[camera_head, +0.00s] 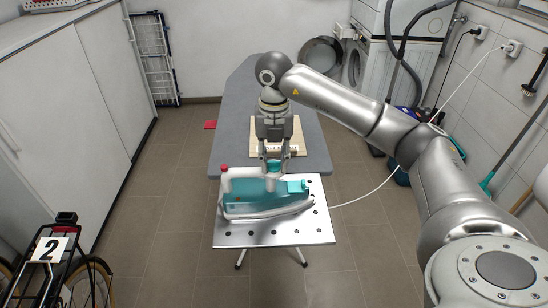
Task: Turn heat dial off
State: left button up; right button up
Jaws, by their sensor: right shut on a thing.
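A teal and white iron (265,197) rests on the perforated metal plate (245,236) at the near end of the ironing board. It has a red button at the left of its handle. The teal heat dial (273,167) sits on top of the iron, toward the middle of the handle. My right gripper (275,163) points down from above, with its fingers shut on the dial, which they partly hide. The dial's markings are too small to read. My left gripper is not in view.
The grey ironing board (228,130) extends behind the iron, with a tan board (262,149) lying on it. A white cabinet (80,110) stands at left, with a bicycle (62,272) at lower left. A white cable (372,188) runs right.

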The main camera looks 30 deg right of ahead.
aim_at(274, 162)
jog(key=o, duration=1)
notch_tip(274, 162, up, 12)
dwell(0.6)
